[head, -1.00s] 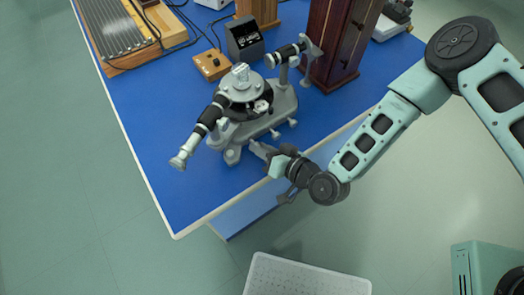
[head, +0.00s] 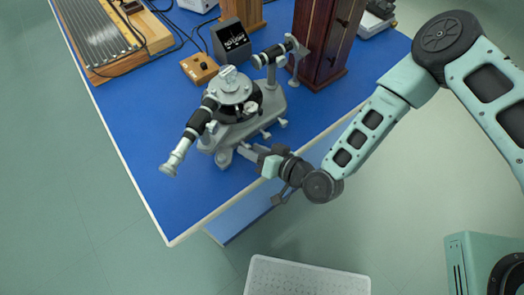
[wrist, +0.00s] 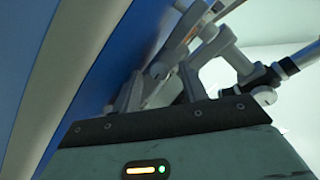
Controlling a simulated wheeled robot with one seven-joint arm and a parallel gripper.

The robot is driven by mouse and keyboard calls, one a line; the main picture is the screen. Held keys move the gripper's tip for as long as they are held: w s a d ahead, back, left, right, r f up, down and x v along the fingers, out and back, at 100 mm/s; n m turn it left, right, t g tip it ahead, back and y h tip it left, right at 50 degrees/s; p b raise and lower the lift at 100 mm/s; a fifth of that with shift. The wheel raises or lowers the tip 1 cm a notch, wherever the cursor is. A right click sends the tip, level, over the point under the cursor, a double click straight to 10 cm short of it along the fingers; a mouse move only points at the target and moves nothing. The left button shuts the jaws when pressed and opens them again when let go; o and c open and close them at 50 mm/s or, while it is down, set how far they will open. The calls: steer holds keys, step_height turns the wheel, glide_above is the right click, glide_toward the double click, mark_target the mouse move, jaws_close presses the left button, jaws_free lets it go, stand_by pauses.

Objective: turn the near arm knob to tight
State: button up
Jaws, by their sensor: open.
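The grey spectrometer (head: 238,125) stands on the blue bench, its black-and-silver telescope (head: 190,138) pointing to the front left. Small pale knobs show along its near right side, one at the base's middle (head: 265,134) and one farther right (head: 283,122); I cannot tell which is the near arm knob. My gripper (head: 246,150) reaches in low at the instrument's near side, beside its front foot. In the wrist view my open fingers (wrist: 158,85) point at the instrument. A small round knob (wrist: 158,70) appears between them, and another knob (wrist: 264,95) shows to the right. Contact cannot be told.
A wooden box with a knob (head: 200,68), a dark display unit (head: 231,42) and a dark wooden cabinet (head: 325,45) stand behind the spectrometer. The bench's pale front edge (head: 205,220) runs below my wrist. The bench's front left is clear.

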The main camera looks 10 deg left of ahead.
steer(key=v, duration=1.7)
steer(key=shift+d+r, duration=0.15)
steer(key=shift+r, duration=0.05)
